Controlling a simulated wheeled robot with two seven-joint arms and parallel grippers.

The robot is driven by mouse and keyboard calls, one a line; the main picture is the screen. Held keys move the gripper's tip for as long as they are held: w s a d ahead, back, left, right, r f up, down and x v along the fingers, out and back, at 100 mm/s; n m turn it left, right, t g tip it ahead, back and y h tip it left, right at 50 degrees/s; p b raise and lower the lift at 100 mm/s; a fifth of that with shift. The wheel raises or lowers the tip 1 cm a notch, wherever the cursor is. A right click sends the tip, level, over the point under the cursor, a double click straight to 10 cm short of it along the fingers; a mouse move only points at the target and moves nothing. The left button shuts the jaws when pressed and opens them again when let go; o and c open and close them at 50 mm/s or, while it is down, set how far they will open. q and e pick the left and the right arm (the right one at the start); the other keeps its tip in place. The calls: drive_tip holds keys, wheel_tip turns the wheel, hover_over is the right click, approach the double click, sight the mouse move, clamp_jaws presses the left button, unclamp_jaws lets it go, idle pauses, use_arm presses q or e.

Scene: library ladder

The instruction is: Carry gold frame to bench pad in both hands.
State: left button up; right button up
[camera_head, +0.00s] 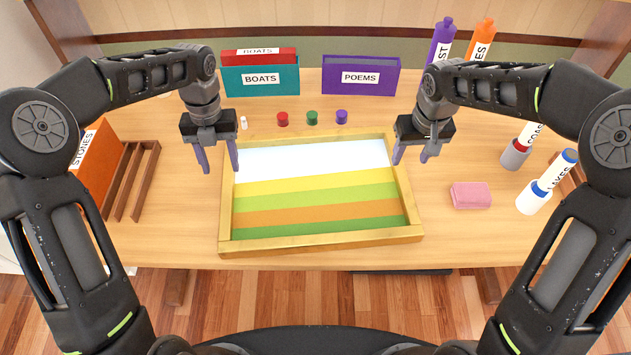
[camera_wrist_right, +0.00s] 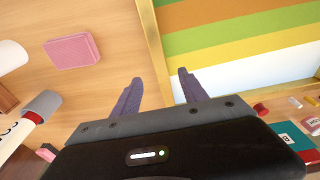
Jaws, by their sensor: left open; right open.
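The gold frame (camera_head: 320,246) lies flat on the wooden bench top, around a picture of white, yellow, green and orange stripes. Its right rail also shows in the right wrist view (camera_wrist_right: 153,50). My left gripper (camera_head: 219,165) is open, with its fingers above the frame's left rail near the far left corner. My right gripper (camera_head: 411,155) is open at the frame's right side near the far right corner. In the right wrist view its fingers (camera_wrist_right: 158,92) are on either side of the right rail in the picture, with nothing held. I cannot make out a bench pad for certain.
A pink block (camera_head: 471,195) lies right of the frame. Small red, green and purple pots (camera_head: 312,118) stand behind the frame, before the BOATS (camera_head: 262,80) and POEMS (camera_head: 361,76) boxes. A wooden rack (camera_head: 137,180) is at left.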

sight(227, 186)
use_arm(q)
drive_tip(key=shift+f, duration=0.1)
use_arm(e)
drive_tip(key=shift+f, duration=0.15)
use_arm(q)
drive_tip(key=shift+s+f, duration=0.2)
drive_tip(key=shift+f, duration=1.05)
drive_tip(key=shift+s+f, duration=0.15)
drive_tip(key=shift+f, duration=1.15)
drive_tip(key=shift+s+f, duration=0.2)
drive_tip(key=shift+f, duration=1.05)
use_arm(e)
drive_tip(key=shift+w+f, duration=0.2)
drive_tip(key=shift+f, duration=1.05)
drive_tip(key=shift+w+f, duration=0.25)
drive_tip(key=shift+f, duration=1)
drive_tip(key=shift+w+f, duration=0.2)
drive_tip(key=shift+f, duration=1.05)
use_arm(q)
drive_tip(key=shift+c, duration=0.5)
use_arm(e)
drive_tip(key=shift+c, duration=0.5)
use_arm(q)
clamp_jaws()
use_arm(e)
clamp_jaws()
